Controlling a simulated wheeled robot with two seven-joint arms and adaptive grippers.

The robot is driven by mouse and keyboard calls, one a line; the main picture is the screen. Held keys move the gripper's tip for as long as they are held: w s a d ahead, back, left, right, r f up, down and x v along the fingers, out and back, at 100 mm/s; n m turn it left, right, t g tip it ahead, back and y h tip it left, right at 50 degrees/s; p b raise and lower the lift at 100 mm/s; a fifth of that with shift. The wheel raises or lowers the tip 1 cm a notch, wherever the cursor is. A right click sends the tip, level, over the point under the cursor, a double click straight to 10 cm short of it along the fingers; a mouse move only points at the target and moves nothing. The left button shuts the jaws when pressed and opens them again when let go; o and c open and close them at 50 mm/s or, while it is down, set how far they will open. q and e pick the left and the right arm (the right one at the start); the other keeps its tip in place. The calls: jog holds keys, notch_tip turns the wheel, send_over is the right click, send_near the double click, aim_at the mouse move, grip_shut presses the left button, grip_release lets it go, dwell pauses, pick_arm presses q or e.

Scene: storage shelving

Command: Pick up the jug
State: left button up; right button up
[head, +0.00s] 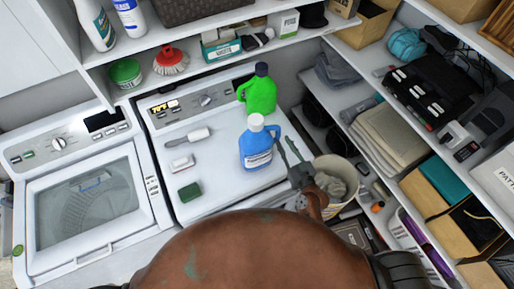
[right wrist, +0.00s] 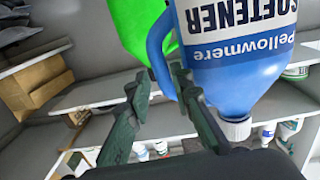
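A blue softener jug (head: 256,148) with a white cap stands upright on the white machine top. Its handle is on the right side, facing my right gripper. In the right wrist view the jug (right wrist: 235,55) appears upside down, and its blue handle (right wrist: 155,50) shows by the fingertips. My right gripper (head: 287,146) is just right of the jug, fingers apart. In the right wrist view the gripper (right wrist: 158,85) is open around or just short of the handle; I cannot tell which. A green jug (head: 261,94) stands behind the blue one. My left gripper is out of view.
A brush (head: 195,135), a small white block (head: 182,163) and a green sponge (head: 189,192) lie left of the jug. A bin with grey cloth (head: 335,178) stands right of the machine. Loaded shelves (head: 405,150) line the right side.

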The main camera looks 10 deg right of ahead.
aim_at(279, 135)
jog(key=x, duration=0.3)
jog(key=shift+w+r+p, duration=0.1)
jog(key=shift+w+p, duration=0.1)
jog(key=shift+p, duration=0.2)
jog(key=shift+s, duration=0.1)
grip_shut()
jog(key=shift+r, duration=0.35)
